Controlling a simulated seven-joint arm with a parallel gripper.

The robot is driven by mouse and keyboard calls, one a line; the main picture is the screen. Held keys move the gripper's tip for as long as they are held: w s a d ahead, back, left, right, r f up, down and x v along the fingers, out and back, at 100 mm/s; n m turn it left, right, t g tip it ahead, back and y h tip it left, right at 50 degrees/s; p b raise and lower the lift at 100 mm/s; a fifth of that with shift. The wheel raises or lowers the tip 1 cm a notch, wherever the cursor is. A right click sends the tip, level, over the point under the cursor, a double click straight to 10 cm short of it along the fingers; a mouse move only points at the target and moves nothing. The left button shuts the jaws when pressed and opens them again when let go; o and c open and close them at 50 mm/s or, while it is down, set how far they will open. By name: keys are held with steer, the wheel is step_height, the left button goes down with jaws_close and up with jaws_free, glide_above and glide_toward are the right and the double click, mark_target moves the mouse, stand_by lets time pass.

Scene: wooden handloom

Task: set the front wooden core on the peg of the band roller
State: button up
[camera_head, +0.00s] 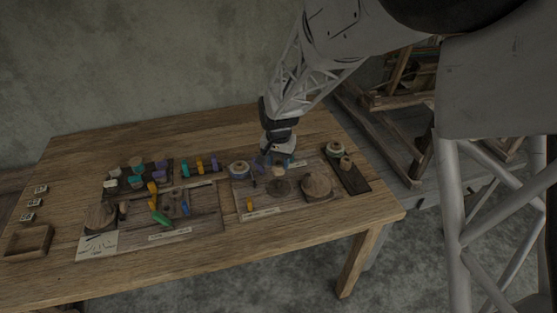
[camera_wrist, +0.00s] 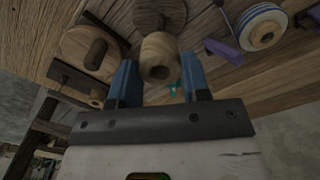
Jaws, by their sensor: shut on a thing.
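My gripper (camera_wrist: 158,64) is shut on a pale wooden core (camera_wrist: 158,50), whose round end hole faces the wrist camera. In the head view the core (camera_head: 279,171) is under the gripper, just behind a dark round disc (camera_head: 279,187). The disc (camera_wrist: 160,10) also shows beyond the core in the wrist view; the core hides part of it, and I cannot tell if they touch. A wider round wooden base with an upright peg (camera_wrist: 95,52) stands beside it, and in the head view this base (camera_head: 316,187) is to the right. Which one is the band roller is unclear.
A blue-and-white roll (camera_head: 238,168) and purple pieces lie left of the gripper. A dark board (camera_head: 347,174) at the right holds a green-topped roll (camera_head: 336,148) and another wooden core (camera_head: 346,162). A tray (camera_head: 170,235) with coloured pieces is farther left. The front table edge is clear.

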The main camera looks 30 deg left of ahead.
mark_target(278, 181)
steer(key=shift+f, duration=2.8)
steer(key=shift+f, duration=0.7)
steer(key=o, duration=1.2)
steer(key=shift+o, duration=0.2)
steer(key=shift+r, duration=0.1)
steer(key=shift+r, duration=3.35)
